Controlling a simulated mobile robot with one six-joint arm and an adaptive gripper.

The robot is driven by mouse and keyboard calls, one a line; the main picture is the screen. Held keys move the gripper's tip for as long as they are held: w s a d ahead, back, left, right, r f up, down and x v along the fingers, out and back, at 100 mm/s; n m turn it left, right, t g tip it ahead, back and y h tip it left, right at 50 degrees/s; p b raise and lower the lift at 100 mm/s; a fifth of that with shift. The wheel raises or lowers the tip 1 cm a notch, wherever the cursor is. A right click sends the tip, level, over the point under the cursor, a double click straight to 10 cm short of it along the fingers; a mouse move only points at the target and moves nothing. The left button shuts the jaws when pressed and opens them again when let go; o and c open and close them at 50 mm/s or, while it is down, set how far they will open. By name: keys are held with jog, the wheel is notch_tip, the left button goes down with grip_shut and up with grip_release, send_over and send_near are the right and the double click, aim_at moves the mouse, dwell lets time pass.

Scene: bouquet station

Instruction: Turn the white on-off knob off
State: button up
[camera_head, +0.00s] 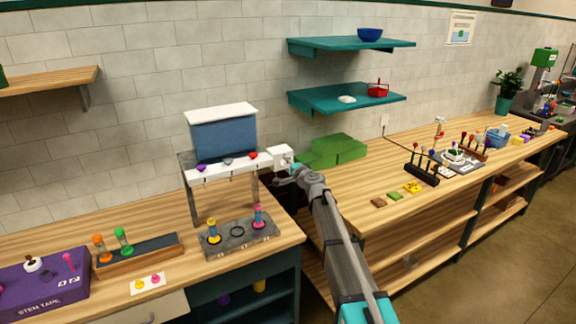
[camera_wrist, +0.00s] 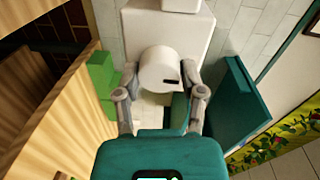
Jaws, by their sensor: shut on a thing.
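The white knob (camera_wrist: 158,72) is a round white cylinder with a short dark mark near its lower right side. It stands out from a white box (camera_wrist: 196,32), seen in the wrist view. In the head view the white box (camera_head: 281,155) sits at the right end of a white-topped stand (camera_head: 226,165); the knob there is mostly hidden by my gripper. My gripper (camera_wrist: 160,88) is shut on the knob, with one finger on each side of it. In the head view my gripper (camera_head: 291,171) reaches the box from the right.
The stand has a blue panel (camera_head: 224,139) and purple, grey and red knobs along its front. Below is a grey tray (camera_head: 240,236) with yellow and pink items. Green blocks (camera_head: 337,150) lie behind my arm. Teal shelves (camera_head: 350,97) hang on the wall.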

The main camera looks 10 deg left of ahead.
jog(key=shift+n, duration=0.3)
jog(key=o, duration=1.1)
jog(key=shift+o, duration=0.2)
